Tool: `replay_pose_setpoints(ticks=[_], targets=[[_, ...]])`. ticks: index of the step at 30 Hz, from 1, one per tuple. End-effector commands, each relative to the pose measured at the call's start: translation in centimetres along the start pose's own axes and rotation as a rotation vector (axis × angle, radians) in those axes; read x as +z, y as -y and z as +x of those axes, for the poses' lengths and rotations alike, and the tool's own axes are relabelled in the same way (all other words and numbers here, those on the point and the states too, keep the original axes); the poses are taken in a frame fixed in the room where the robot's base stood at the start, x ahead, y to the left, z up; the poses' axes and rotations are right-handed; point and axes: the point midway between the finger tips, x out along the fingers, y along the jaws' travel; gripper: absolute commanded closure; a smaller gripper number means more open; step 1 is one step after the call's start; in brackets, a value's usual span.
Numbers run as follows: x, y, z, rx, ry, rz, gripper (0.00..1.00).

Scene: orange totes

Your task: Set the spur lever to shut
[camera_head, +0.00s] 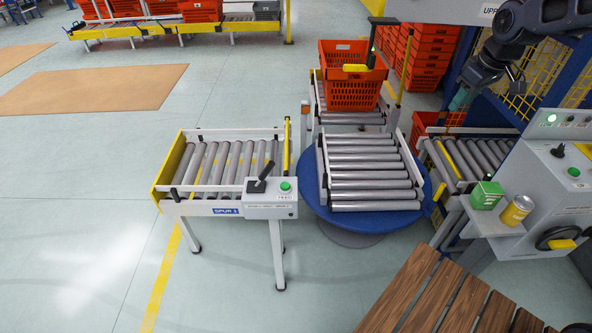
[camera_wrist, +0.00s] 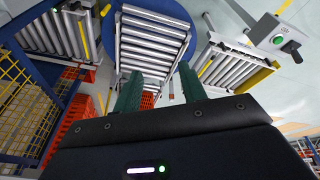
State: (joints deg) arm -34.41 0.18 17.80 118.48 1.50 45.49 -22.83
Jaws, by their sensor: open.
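The spur lever (camera_head: 262,178) is a black handle on a light grey control box (camera_head: 270,212) at the near right corner of the roller conveyor marked SPUR 1 (camera_head: 195,208). Its handle leans up and to the right in the head view. A green button sits right of it. The lever also shows at the upper right of the wrist view (camera_wrist: 290,46). My gripper (camera_head: 459,99) is at the upper right of the head view, far from the lever. In the wrist view its two dark green fingers (camera_wrist: 159,85) are apart, with nothing between them.
A round blue turntable (camera_head: 318,205) with rollers stands right of the spur. Behind it an orange tote (camera_head: 352,95) sits on a conveyor. Floor before the spur is clear.

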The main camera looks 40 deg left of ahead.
Motion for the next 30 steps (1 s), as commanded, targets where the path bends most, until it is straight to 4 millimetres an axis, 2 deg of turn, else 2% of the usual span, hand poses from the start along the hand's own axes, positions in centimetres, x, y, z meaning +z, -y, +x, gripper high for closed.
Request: replay_pose_setpoints(ticks=[1,6,11,15,21,24,27,30], targets=[[-1.9,1.7,1.3,-0.025,-0.001,-0.051,0.59],[-7.3,7.7,4.8,-0.1,-0.017,-0.217,0.59],[-11.7,14.5,8.2,-0.175,-0.036,-0.367,0.59],[-14.7,21.1,11.0,-0.246,-0.053,-0.492,0.59],[-17.6,31.3,14.7,-0.349,-0.081,-0.656,0.59],[-18.3,35.6,16.2,-0.393,-0.094,-0.719,0.59],[-18.6,38.9,17.1,-0.426,-0.104,-0.765,0.59],[-18.7,40.8,17.7,-0.445,-0.109,-0.791,0.59]])
